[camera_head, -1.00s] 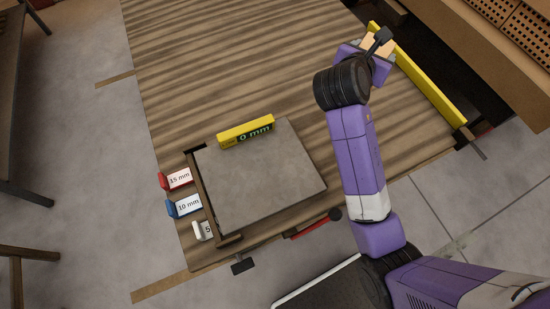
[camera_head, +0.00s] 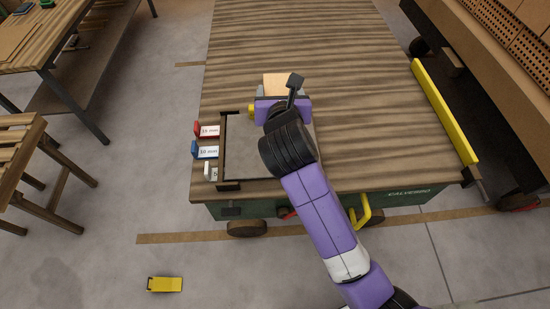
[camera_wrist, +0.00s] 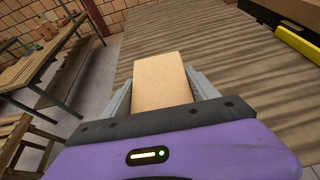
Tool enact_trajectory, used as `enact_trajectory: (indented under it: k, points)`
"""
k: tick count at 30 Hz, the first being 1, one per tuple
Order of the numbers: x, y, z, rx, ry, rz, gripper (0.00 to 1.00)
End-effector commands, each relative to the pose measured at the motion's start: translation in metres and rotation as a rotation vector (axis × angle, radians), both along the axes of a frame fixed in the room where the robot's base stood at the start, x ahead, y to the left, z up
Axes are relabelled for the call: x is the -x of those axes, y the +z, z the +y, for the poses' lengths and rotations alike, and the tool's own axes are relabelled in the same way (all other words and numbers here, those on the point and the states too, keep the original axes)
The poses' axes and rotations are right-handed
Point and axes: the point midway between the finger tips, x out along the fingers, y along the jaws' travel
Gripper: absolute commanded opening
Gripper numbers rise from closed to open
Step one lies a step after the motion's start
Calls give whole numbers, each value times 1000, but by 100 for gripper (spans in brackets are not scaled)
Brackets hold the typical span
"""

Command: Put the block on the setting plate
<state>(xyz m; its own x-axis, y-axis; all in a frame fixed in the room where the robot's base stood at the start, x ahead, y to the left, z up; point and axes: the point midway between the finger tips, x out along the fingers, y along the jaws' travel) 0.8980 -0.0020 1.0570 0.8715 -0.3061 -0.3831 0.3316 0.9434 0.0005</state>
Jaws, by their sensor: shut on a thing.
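The block (camera_wrist: 160,82) is pale tan wood and sits between the two grey fingers of my gripper (camera_wrist: 161,90), which is shut on it. In the head view the block (camera_head: 281,83) shows just beyond my gripper (camera_head: 282,92). The setting plate (camera_head: 240,150) is a flat grey square at the front left of the wooden table. My gripper and wrist appear over the plate's far right part and hide some of it. The height of the block above the plate is unclear.
Red (camera_head: 207,130), blue (camera_head: 205,151) and white (camera_head: 208,172) labelled tags line the plate's left side. A yellow piece (camera_head: 251,111) shows at its far edge, mostly hidden. A yellow rail (camera_head: 443,110) runs along the table's right edge. A yellow object (camera_head: 165,284) lies on the floor.

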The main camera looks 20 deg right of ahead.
Motion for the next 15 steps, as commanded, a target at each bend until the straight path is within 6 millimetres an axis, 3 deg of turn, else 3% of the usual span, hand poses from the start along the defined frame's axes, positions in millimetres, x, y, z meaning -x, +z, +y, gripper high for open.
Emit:
enact_trajectory:
  k: [2, 5, 15]
  points:
    - [-3, 4, 2, 2, 14, -10, 0]
    - [-3, -4, 3, 2, 25, -7, 0]
    - [-3, -71, 3, 3, 25, -4, 0]
